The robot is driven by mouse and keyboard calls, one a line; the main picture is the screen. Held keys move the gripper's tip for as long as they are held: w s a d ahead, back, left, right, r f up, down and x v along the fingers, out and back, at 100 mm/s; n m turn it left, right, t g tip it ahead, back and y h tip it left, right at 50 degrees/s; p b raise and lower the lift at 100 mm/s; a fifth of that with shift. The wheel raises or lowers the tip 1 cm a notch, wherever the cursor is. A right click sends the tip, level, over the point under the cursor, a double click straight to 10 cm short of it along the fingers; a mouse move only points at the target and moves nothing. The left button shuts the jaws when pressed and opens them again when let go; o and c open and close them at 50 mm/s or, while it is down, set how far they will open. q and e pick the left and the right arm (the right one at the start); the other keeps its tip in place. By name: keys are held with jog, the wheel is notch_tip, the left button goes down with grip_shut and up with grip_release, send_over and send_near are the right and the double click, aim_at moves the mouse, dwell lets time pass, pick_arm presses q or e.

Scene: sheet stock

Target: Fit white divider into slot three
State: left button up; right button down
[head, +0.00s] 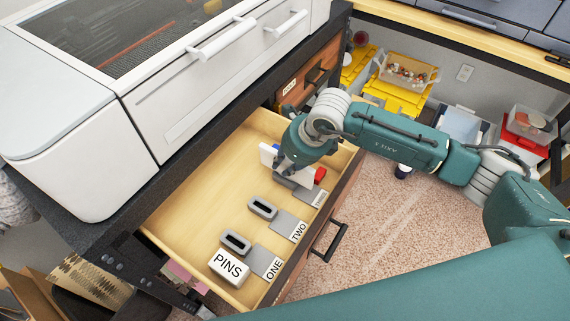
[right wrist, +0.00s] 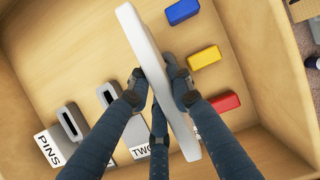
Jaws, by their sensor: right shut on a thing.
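The white divider (head: 267,154) is in my right gripper (head: 287,166), over the far part of the open drawer. In the right wrist view the divider (right wrist: 150,60) is a long white plate, tilted, with the fingers of my right gripper (right wrist: 160,90) closed on both its sides. A grey slot block (head: 298,179) with a partly covered label lies under the gripper; its opening is hidden. Slot block two (head: 263,208) and slot block one (head: 236,242) stand nearer, each with an empty-looking opening. I cannot tell whether the divider touches the third block. My left gripper is not in view.
The wooden drawer (head: 190,222) has raised walls around the blocks. A white PINS block (head: 229,268) sits at its near end. Blue (right wrist: 182,11), yellow (right wrist: 204,57) and red (right wrist: 225,102) blocks lie along one side. The white machine (head: 200,100) stands above the drawer.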

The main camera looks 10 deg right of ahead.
jog(key=shift+s+f, duration=0.2)
jog(key=shift+f, duration=0.05)
jog(key=c, duration=1.6)
grip_release()
jog(key=o, duration=0.6)
jog(key=shift+w+r, duration=0.1)
jog(key=shift+w, duration=0.05)
